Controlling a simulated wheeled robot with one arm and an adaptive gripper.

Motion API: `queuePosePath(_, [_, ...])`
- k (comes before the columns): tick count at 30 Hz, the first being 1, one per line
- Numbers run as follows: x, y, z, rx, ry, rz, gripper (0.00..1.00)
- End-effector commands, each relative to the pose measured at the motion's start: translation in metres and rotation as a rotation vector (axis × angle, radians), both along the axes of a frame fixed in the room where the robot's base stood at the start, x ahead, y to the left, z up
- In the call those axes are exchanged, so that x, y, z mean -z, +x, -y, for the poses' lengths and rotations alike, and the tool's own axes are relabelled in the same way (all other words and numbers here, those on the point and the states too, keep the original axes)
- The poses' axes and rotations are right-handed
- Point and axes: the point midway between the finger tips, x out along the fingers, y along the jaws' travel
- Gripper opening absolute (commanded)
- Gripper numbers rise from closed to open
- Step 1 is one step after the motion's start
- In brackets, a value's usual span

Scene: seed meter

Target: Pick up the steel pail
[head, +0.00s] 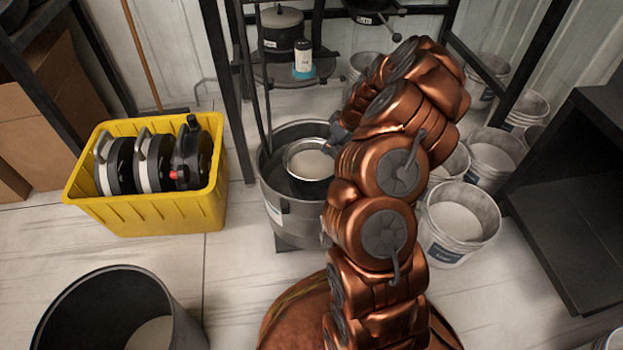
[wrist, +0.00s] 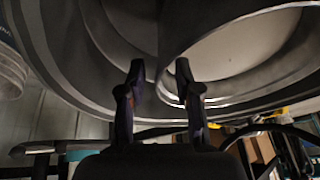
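The steel pail (head: 292,165) is small and round, with a shiny rim and a pale inside. It sits in the mouth of a larger grey drum (head: 286,206) in the head view. In the wrist view the pail's bright rim (wrist: 226,104) fills the right side, with the dark drum (wrist: 60,62) around it. My gripper (wrist: 160,72) is open, its two fingers apart. The pail's left edge shows near the right finger and the gap; I cannot tell whether they touch. In the head view my arm hides most of the gripper.
A yellow crate (head: 150,212) with several black-and-white devices stands left of the drum. A dark bin (head: 75,310) is at the front left. Several white buckets (head: 445,245) stand right of my arm. Dark shelving (head: 565,215) is at the far right.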

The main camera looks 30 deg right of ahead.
Motion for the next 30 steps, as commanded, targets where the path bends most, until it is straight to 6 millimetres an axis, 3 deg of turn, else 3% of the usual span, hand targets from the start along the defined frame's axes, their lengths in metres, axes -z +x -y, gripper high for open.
queuePosePath(1, [0.011, 0.003, -0.003, -0.001, 0.000, -0.001, 0.33])
queuePosePath(6, [0.030, 0.010, -0.008, 0.000, -0.001, -0.001, 0.33])
queuePosePath(15, [0.031, 0.012, -0.009, 0.000, -0.001, 0.000, 0.32])
queuePosePath(24, [0.032, 0.012, -0.009, 0.000, -0.001, -0.001, 0.01])
queuePosePath(30, [0.032, 0.012, -0.009, 0.000, -0.001, -0.001, 0.00])
